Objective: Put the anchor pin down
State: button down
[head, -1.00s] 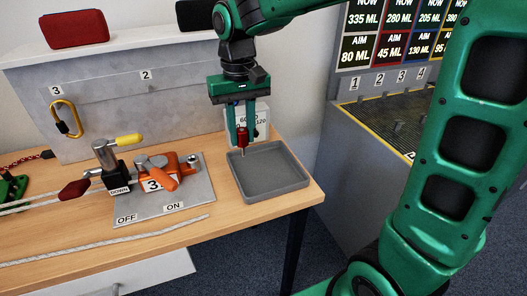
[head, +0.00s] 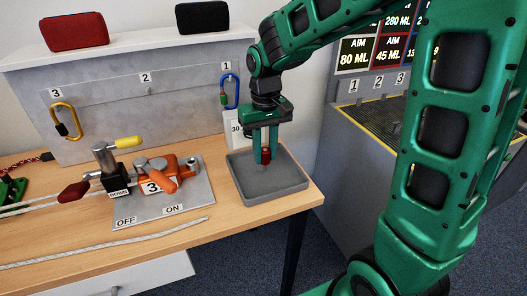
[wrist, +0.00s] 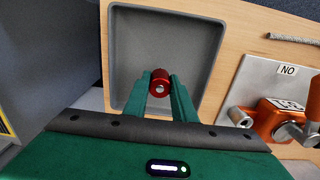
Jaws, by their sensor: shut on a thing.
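The anchor pin shows a red head (head: 266,155) between the fingers of my gripper (head: 264,153). My gripper is shut on it, over the grey tray (head: 238,187) at the right end of the bench. In the wrist view the red pin head (wrist: 160,79) sits between my two green fingertips (wrist: 161,84), with the tray floor (wrist: 165,40) behind it. The pin's lower end is hard to make out, and I cannot tell whether it touches the tray floor.
A metal plate (head: 190,202) with an orange device (head: 160,168) lies left of the tray. A blue carabiner (head: 231,92) hangs on the back panel, and a yellow one (head: 65,118) hangs farther left. A white rope (head: 110,242) lies in front. The tray looks otherwise empty.

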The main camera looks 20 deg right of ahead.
jog(key=c, duration=1.5)
grip_release()
jog(key=shift+f, duration=0.1)
notch_tip(320, 180, up, 12)
jog(key=s+d+f+m, duration=0.2)
jog(key=s+d+f, duration=0.1)
jog(key=s+d, duration=0.3)
jog(key=s+d+f+m, duration=0.2)
jog(key=s+d, duration=0.4)
jog(key=s, duration=0.5)
jog(key=s+d+f+m, duration=0.2)
jog(key=s+d+f, duration=0.2)
jog(key=s, duration=0.4)
jog(key=shift+s+d, duration=0.15)
jog(key=shift+d, duration=0.75)
